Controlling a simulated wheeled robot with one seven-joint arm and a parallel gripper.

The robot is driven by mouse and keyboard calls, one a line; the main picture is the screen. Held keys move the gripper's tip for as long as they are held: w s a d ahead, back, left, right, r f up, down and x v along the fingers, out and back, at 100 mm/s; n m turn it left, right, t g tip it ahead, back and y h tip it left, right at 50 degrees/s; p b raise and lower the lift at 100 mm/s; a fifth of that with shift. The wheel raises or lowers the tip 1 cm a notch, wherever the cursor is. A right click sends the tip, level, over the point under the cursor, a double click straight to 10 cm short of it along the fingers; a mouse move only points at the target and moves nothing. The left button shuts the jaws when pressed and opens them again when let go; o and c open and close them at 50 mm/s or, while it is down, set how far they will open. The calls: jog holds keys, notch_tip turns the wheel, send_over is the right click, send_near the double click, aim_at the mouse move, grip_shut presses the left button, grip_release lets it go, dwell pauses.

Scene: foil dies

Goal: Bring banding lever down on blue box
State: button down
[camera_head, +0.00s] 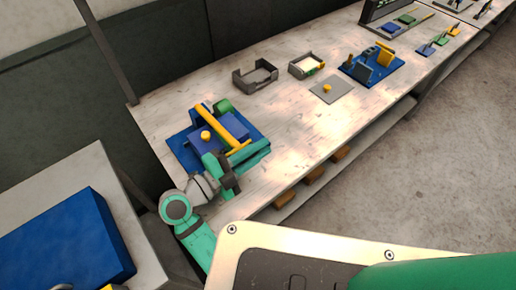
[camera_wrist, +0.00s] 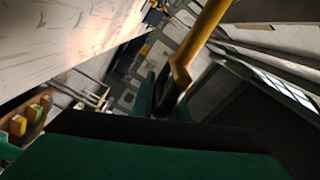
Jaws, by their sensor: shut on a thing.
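The banding lever (camera_head: 230,124) is a long yellow bar on a blue base board (camera_head: 180,154) at the near end of the bench. It crosses over the blue box (camera_head: 203,146) in the head view; whether it touches the box I cannot tell. A yellow knob (camera_head: 206,135) sits on the box. My gripper (camera_head: 228,178) is at the board's near side, shut on the lever's handle end. In the wrist view the yellow lever (camera_wrist: 203,40) runs down to a dark end (camera_wrist: 170,100) between my fingers, which partly hide it.
A green cylinder (camera_head: 222,105) stands at the board's far edge. Dark trays (camera_head: 255,76), a grey plate with a yellow knob (camera_head: 331,90) and another blue fixture (camera_head: 372,66) stand further along. A large blue block (camera_head: 65,245) lies on a side table.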

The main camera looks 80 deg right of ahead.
jog(key=c, duration=1.8)
grip_release()
jog(key=shift+w+d+f, duration=0.1)
jog(key=shift+d, duration=0.05)
